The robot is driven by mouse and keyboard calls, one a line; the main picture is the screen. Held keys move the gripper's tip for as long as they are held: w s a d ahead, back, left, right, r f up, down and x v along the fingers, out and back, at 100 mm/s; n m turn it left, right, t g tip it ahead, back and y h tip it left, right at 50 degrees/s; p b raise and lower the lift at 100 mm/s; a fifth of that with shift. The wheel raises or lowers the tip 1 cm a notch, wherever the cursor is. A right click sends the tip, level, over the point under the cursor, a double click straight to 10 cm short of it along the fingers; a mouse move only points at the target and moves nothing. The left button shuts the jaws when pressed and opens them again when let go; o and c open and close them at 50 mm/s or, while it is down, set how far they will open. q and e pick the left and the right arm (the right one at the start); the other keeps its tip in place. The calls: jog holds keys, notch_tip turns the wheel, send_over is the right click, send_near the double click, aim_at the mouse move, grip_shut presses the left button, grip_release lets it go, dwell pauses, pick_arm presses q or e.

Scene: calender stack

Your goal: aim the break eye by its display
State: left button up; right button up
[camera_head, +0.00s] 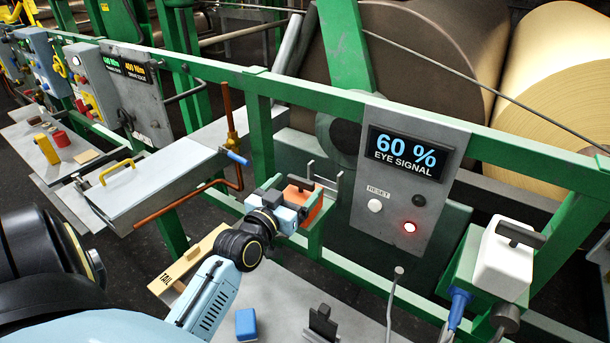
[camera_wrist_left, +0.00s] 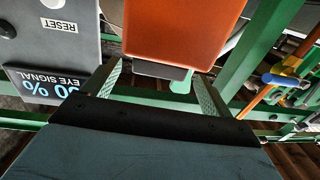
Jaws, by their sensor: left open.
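An orange housing (camera_head: 316,212), which looks like the break eye, sits on a green bracket left of the panel. My left gripper (camera_head: 300,203) is at this housing, open. In the left wrist view the orange housing (camera_wrist_left: 180,28) lies ahead between the two spread fingers (camera_wrist_left: 160,85); contact cannot be told. My right gripper is not in view.
A white box (camera_head: 505,262) with a blue cable stands on a green bracket at the right. A white RESET button (camera_head: 375,205) is on the panel. The green rail (camera_head: 330,104) runs across above. A blue block (camera_head: 247,324) and black holder (camera_head: 322,322) stand on the grey shelf below.

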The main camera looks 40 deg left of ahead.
pick_arm(q)
jog(key=w, duration=0.3)
jog(key=w+a, duration=0.1)
jog(key=w, duration=0.1)
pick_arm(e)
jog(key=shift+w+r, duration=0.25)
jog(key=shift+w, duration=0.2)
pick_arm(q)
jog(key=c, duration=1)
jog(key=shift+r+y+p, duration=0.15)
jog(key=shift+y+p, duration=0.15)
jog(key=shift+p, duration=0.55)
jog(key=shift+n+y+p, duration=0.5)
jog(key=shift+a, duration=0.1)
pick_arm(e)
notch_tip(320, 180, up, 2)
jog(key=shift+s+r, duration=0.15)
